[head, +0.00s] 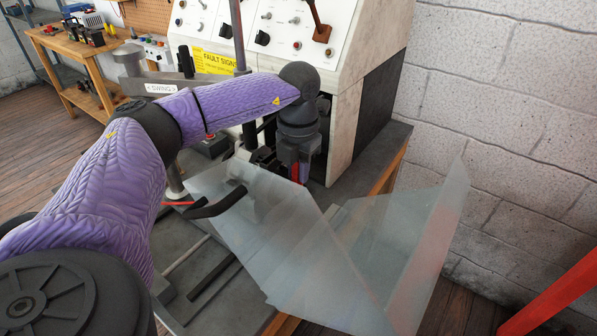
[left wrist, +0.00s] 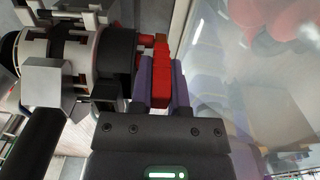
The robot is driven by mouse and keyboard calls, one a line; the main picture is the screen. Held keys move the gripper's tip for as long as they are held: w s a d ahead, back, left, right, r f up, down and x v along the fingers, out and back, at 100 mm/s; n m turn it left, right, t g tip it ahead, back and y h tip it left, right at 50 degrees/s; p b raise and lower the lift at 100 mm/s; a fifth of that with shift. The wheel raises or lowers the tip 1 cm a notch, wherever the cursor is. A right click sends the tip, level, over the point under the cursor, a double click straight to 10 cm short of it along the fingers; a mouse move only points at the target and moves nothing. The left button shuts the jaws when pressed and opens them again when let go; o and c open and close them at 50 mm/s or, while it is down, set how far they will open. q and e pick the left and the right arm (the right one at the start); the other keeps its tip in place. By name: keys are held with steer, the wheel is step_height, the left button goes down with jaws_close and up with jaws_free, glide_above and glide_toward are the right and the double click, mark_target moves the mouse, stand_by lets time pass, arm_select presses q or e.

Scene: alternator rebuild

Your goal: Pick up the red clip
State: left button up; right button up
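The red clip (left wrist: 161,75) lies between the two purple fingers of my left gripper (left wrist: 163,88) in the left wrist view, with both fingers close against its sides. Its far end is beside a small red part at the edge of a black and silver round machine (left wrist: 90,65); I cannot tell whether they are joined. In the head view my left gripper (head: 299,172) points down behind the clear guard, and only a sliver of red shows at its fingers. My right gripper is in neither view.
A clear bent guard (head: 300,240) stands in front and right of the left gripper. The test bench cabinet (head: 345,120) rises close behind it. A black curved handle (head: 217,203) sticks out at the guard's left. A red bar (head: 555,300) is at lower right.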

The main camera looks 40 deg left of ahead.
arm_select(q)
jaws_close()
step_height(320, 180, up, 10)
steer(key=p, duration=0.3)
steer(key=shift+r, duration=0.25)
step_height(320, 180, up, 4)
steer(key=p, duration=0.4)
steer(key=shift+f, duration=0.25)
